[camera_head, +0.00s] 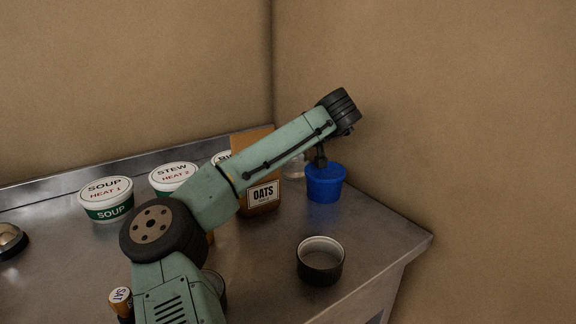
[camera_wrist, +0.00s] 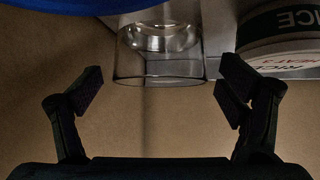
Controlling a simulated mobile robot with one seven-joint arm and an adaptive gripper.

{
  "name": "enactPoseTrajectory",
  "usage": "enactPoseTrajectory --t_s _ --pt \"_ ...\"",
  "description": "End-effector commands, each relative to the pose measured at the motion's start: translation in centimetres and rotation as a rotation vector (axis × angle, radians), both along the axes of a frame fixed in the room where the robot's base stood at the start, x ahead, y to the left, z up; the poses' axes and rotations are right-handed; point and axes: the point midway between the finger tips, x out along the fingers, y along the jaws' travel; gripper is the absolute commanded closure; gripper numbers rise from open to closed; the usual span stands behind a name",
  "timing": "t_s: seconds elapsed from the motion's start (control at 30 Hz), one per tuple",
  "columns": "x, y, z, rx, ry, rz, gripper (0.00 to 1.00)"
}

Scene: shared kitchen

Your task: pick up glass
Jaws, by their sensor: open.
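A clear, empty-looking glass (camera_wrist: 158,66) shows in the upper middle of the wrist view, seen from its side. My gripper (camera_wrist: 160,84) is open, with one finger to the left and one to the right of the glass's near rim. Both fingers stand apart from the glass, and nothing is held. In the head view the glass (camera_head: 293,167) is mostly hidden behind my arm, between the oats box and the blue tub. There my gripper (camera_head: 320,160) is a small dark shape just above the blue tub's rim, largely hidden by the wrist.
The blue tub (camera_head: 326,186) stands close beside the glass. The oats box (camera_head: 262,198) is on its other side. A rice tub (camera_wrist: 284,44) sits near the right finger. Soup (camera_head: 107,199) and stew (camera_head: 174,176) tubs stand leftward. A dark ramekin (camera_head: 320,262) is in front.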

Motion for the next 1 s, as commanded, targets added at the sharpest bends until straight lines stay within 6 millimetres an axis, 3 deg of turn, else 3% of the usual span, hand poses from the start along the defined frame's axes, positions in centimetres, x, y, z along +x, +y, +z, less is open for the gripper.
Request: enactPoseTrajectory --t_s 0.4,1.0 --pt "-0.20 -0.21 -0.47 0.001 0.000 0.001 0.11" --pt "-0.20 -0.20 -0.48 0.001 0.001 0.002 0.51"
